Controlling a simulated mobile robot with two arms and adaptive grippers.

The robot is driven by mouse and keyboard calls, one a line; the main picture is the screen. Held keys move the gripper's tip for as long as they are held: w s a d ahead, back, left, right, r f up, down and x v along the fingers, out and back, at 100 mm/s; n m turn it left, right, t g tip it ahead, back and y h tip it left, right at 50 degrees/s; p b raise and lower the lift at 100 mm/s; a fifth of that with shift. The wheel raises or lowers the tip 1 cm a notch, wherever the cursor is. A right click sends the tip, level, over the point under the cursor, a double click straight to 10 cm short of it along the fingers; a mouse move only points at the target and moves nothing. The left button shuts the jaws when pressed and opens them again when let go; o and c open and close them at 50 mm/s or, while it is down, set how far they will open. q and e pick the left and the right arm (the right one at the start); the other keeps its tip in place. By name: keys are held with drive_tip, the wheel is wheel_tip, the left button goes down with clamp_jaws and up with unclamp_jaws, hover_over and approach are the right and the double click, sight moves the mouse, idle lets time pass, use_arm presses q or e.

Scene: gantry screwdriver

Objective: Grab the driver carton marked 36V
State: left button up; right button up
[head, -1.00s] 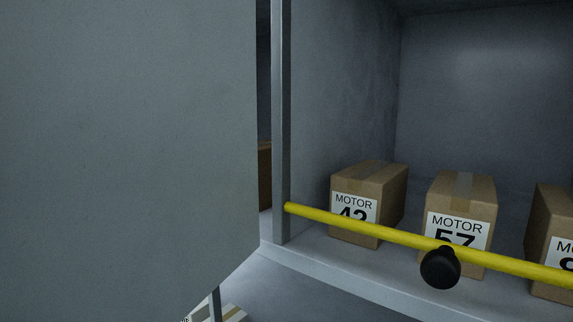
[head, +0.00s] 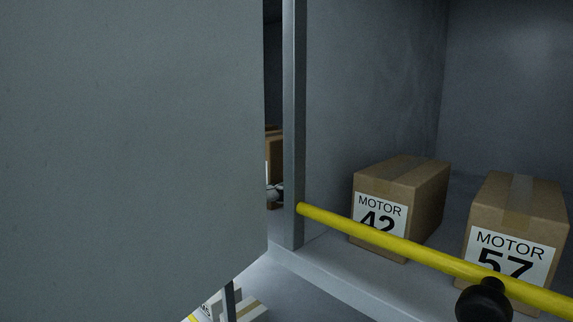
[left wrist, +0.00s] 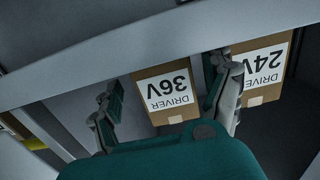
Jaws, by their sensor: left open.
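In the left wrist view the driver carton marked 36V (left wrist: 166,91) is a brown box with a white label, seen upside down. My left gripper (left wrist: 165,78) is open, with one finger showing on each side of this carton's face. The picture does not settle whether the fingers touch it. The driver carton marked 24V (left wrist: 264,72) stands to the right of it, partly behind the right finger. In the head view a large grey panel fills the left side, and neither gripper shows there.
In the head view a yellow bar (head: 400,245) with a black knob (head: 484,301) crosses in front of the motor cartons marked 42 (head: 401,205) and 57 (head: 516,232). A grey post (head: 294,120) stands left of them. A pale box (head: 252,310) shows low down.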

use_arm(q)
drive_tip(key=shift+w+d, duration=0.1)
drive_tip(key=shift+w, duration=0.05)
drive_tip(key=x, duration=0.5)
drive_tip(key=shift+w+r, duration=0.1)
drive_tip(key=shift+w, duration=0.05)
drive_tip(key=shift+a, duration=0.2)
drive_tip(key=shift+s+a, duration=0.15)
drive_tip(key=shift+s, duration=0.05)
drive_tip(key=c, duration=1.5)
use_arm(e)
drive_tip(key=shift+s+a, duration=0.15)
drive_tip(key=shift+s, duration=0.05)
use_arm(q)
drive_tip(key=shift+r, duration=0.1)
